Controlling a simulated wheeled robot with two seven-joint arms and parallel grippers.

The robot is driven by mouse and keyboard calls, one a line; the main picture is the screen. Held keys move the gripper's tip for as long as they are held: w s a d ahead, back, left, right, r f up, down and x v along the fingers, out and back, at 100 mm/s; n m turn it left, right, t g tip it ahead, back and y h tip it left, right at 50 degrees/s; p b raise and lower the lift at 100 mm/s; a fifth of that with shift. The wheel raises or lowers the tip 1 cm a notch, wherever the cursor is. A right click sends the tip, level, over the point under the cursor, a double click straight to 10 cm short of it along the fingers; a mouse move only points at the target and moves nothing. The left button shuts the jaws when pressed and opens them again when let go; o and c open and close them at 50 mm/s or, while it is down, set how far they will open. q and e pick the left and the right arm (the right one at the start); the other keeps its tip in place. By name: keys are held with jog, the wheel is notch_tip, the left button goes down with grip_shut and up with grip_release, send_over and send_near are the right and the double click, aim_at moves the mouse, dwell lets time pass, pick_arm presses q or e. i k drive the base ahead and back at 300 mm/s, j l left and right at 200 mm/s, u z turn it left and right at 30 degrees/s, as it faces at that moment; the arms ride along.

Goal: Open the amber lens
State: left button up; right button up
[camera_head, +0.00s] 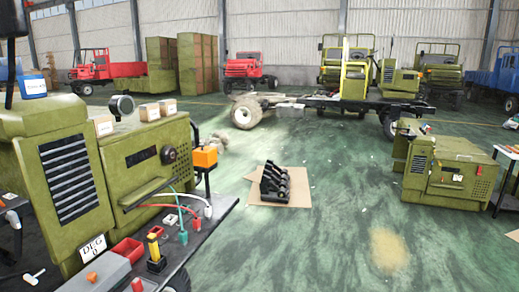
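An orange, box-shaped thing (204,157) sits on a dark post beside the olive green machine (65,175) at the left; it may be the amber lens, but it is too small to be sure. A small orange knob-like piece (91,277) sits on a grey box at the lower left. I cannot tell whether either one opens. Neither of my grippers is in view.
A dark bench (205,232) at lower left holds red trays, cables and a yellow-handled tool. A black rack (275,182) stands on cardboard on the green floor. A bare truck chassis (310,103) is behind, an olive cab (447,170) at right. The centre-right floor is clear.

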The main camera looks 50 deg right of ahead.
aim_at(205, 157)
jog(key=z, duration=1.35)
jog(key=u, duration=0.45)
jog(key=i+l+u, duration=0.15)
jog(key=u, duration=0.25)
jog(key=i+l+u, duration=0.15)
jog(key=u, duration=0.25)
jog(key=i+l+u, duration=0.1)
jog(key=l+u, duration=0.35)
jog(key=j, duration=0.1)
